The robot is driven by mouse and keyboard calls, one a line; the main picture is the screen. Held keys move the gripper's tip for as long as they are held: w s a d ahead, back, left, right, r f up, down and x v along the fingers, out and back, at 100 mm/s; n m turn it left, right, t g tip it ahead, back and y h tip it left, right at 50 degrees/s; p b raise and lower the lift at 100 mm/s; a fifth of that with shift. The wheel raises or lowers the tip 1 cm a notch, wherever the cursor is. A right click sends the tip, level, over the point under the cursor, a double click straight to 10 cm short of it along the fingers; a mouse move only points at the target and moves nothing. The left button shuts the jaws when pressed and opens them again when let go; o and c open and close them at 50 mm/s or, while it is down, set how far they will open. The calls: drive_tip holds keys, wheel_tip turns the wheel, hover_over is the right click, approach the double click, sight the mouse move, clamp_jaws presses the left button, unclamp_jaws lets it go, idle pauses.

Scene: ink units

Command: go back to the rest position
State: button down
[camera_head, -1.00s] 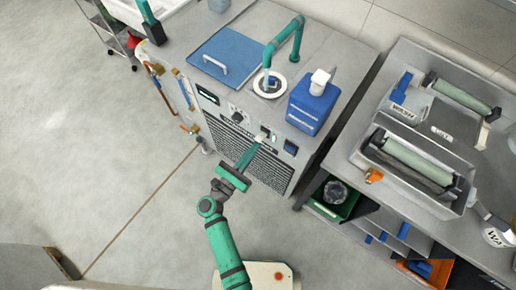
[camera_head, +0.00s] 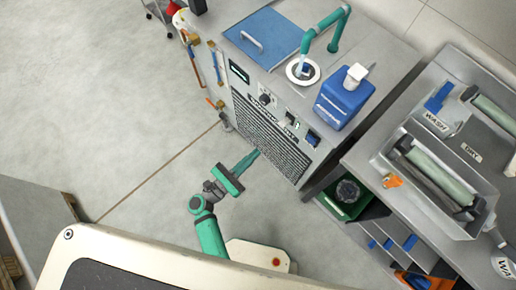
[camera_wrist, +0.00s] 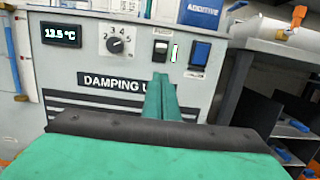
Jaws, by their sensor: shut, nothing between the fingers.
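My gripper (camera_head: 249,160) is green and shut, with nothing between its fingers. In the head view it points up and right at the vented front of the grey damping unit (camera_head: 322,147), and I cannot tell the exact gap. In the wrist view the closed fingers (camera_wrist: 161,92) stand before the unit's front panel (camera_wrist: 75,60). That panel carries a display (camera_wrist: 61,34) reading 13.5 °C, a dial (camera_wrist: 116,45) and a blue switch (camera_wrist: 201,54).
On the unit are a blue lid (camera_head: 262,36), a green spout (camera_head: 328,28) over a round drain, and a blue bottle (camera_head: 343,99). A bench (camera_head: 365,163) with roller trays (camera_head: 448,213) stands at right. Open floor (camera_head: 90,110) lies to the left.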

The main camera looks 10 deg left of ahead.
drive_tip(key=shift+s, duration=0.1)
idle(0.6)
drive_tip(key=s+d+r+m+y, duration=0.4)
drive_tip(key=s+r+m, duration=0.3)
drive_tip(key=m, duration=0.8)
drive_tip(key=s+d+r+m+y, duration=0.4)
drive_tip(key=s+r+m+y, duration=0.2)
drive_tip(key=s+m, duration=0.5)
drive_tip(key=m+y, duration=0.1)
drive_tip(key=m, duration=0.3)
drive_tip(key=shift+d+r+m+g, duration=0.25)
drive_tip(key=shift+r+m+g, duration=0.05)
drive_tip(key=shift+r+m, duration=0.1)
drive_tip(key=c, duration=2.4)
unclamp_jaws()
drive_tip(key=shift+s+d+n, duration=0.2)
drive_tip(key=shift+s+n, duration=0.05)
drive_tip(key=shift+n, duration=0.25)
drive_tip(key=shift+c, duration=0.2)
drive_tip(key=o, duration=0.9)
drive_tip(key=shift+s+d+r+n+g, duration=0.1)
drive_tip(key=shift+s+d+n+g, duration=0.05)
drive_tip(key=shift+n+g, duration=0.15)
drive_tip(key=shift+c, duration=1.1)
